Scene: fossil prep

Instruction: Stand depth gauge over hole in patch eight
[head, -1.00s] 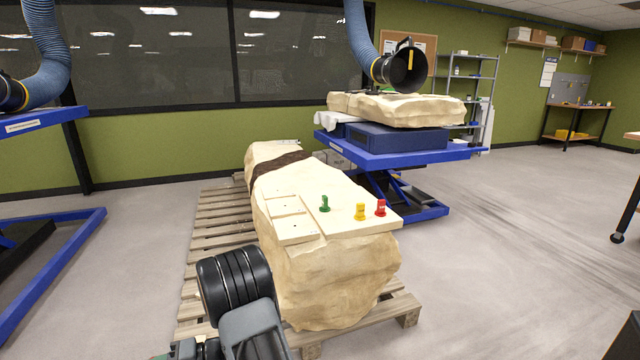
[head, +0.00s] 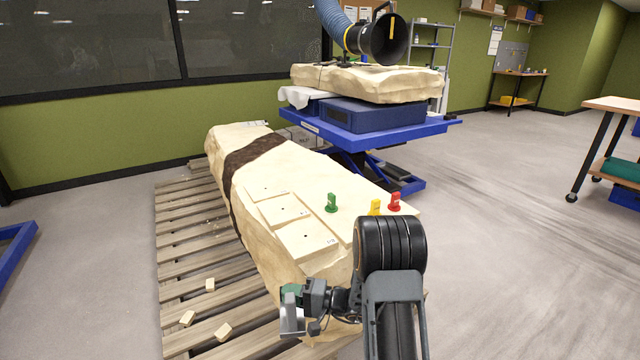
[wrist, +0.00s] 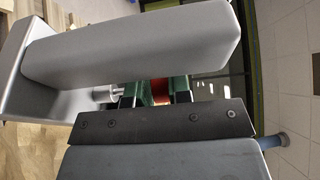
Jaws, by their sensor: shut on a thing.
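My gripper (head: 305,298) is at the bottom centre of the head view, beside the near left side of the stone block (head: 290,262). It is shut on a small green and silver item, apparently the depth gauge (head: 290,291). Its green body also shows in the wrist view (wrist: 146,91), partly hidden by the jaws. Pale square patches lie in a row on the block: a far one (head: 265,189), a middle one (head: 283,210) and a near one (head: 306,238). Each has a small dark hole. Their labels are too small to read.
Loose pale chips (head: 210,284) lie on the wooden pallet (head: 185,235). A blue lift table (head: 390,155) stands behind, under an extraction hose (head: 336,22).

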